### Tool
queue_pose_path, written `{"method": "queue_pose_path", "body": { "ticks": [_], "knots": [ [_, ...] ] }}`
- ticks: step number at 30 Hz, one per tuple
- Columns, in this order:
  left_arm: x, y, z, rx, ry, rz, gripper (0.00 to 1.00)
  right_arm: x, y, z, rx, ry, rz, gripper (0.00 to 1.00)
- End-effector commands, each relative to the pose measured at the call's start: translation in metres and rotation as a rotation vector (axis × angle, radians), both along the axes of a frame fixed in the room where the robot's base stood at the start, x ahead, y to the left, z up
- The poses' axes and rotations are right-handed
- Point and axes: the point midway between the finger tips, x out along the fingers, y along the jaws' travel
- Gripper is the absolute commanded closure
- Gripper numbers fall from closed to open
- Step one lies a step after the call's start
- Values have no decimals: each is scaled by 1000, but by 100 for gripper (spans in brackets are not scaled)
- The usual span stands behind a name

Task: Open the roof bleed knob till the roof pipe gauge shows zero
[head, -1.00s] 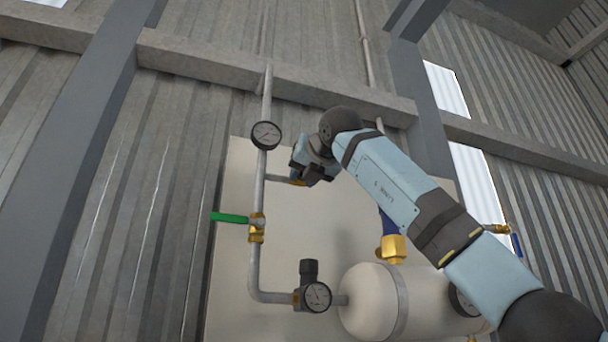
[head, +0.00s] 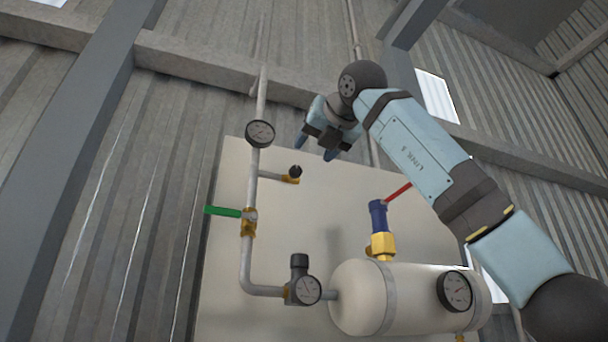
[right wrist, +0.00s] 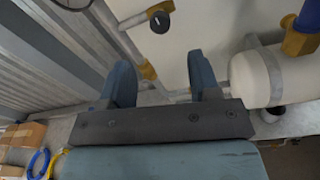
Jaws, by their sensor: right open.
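The roof bleed knob (head: 296,170) is a small black knob on a brass fitting, at the end of a short side branch of the grey upright pipe. The roof pipe gauge (head: 260,133) is on that pipe, above the branch; its dial is too small to read surely. My right gripper (head: 315,148) is open and empty, above and right of the knob and apart from it. In the right wrist view the open fingers (right wrist: 160,58) show, with the black knob (right wrist: 160,22) beyond their tips. My left gripper is not in view.
A green-handled valve (head: 225,212) is on the upright pipe below the branch. A regulator with a gauge (head: 307,290) leads to the cream tank (head: 360,300). A blue relief valve with a red lever (head: 378,215) stands on the tank. The pale panel around the knob is clear.

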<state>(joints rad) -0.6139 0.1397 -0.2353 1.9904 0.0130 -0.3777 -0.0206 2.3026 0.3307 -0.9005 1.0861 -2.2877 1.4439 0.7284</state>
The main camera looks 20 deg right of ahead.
Motion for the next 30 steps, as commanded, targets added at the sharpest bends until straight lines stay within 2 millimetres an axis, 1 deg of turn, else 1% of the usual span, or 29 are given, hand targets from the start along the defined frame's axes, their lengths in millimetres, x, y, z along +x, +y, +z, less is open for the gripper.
{"method": "queue_pose_path", "body": {
  "ticks": [1,3,6,9,15,30],
  "knots": [
    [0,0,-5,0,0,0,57,-10,-1,-2,-1,-1,0,44],
    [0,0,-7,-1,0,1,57,-20,-2,0,0,-1,1,44],
    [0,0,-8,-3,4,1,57,-31,-3,1,-1,0,0,44],
    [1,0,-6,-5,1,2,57,-36,-3,1,-1,0,0,44],
    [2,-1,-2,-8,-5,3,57,-37,-3,2,0,1,0,44],
    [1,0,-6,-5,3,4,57,-37,-3,2,0,1,0,44]
  ]
}}
